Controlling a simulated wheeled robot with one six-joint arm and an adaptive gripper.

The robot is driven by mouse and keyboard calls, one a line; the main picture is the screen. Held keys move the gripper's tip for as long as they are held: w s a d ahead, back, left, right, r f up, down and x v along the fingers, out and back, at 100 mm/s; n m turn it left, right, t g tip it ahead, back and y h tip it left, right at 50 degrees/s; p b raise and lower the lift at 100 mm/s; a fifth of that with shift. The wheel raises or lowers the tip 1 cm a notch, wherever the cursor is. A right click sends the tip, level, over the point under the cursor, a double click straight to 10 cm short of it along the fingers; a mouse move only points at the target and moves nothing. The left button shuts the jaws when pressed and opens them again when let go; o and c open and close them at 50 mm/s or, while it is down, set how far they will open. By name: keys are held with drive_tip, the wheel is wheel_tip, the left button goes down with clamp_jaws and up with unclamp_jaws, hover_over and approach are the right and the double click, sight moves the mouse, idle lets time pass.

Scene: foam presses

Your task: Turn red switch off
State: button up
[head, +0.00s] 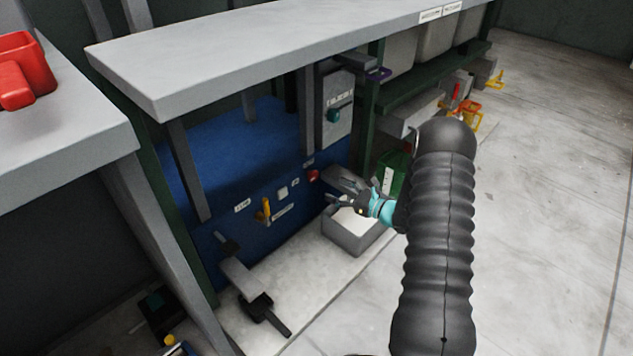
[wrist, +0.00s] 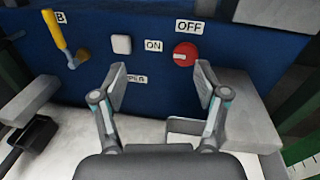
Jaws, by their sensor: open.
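The red switch (wrist: 186,51) is a round knob on the blue panel (wrist: 240,55). In the wrist view an OFF label (wrist: 188,26) is above it and an ON label (wrist: 153,45) is to its left. A pale mark on the knob seems to lie on its left side, towards ON. The switch also shows small in the head view (head: 313,175). My gripper (wrist: 160,84) is open and empty in front of the panel. In the wrist view its right fingertip is just below and right of the switch. I cannot tell whether they touch.
A yellow lever (wrist: 58,36) and a white square button (wrist: 121,44) are on the panel left of the switch. A grey open box (head: 350,236) stands on the floor below my gripper. A grey bench top (head: 250,58) overhangs the panel. The floor at right is clear.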

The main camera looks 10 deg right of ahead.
sight(315, 178)
drive_tip(key=w+d+f+m+t+h, duration=0.1)
drive_tip(key=d+f+m+t+h, duration=0.15)
drive_tip(key=f, duration=0.25)
drive_tip(key=shift+g+y, duration=0.25)
drive_tip(key=shift+y, duration=0.2)
drive_tip(key=b+x, duration=0.1)
drive_tip(key=x, duration=1.2)
drive_tip(key=shift+w+d, duration=0.1)
drive_tip(key=shift+w, duration=0.2)
drive_tip(key=shift+r, duration=0.1)
drive_tip(key=c, duration=1.1)
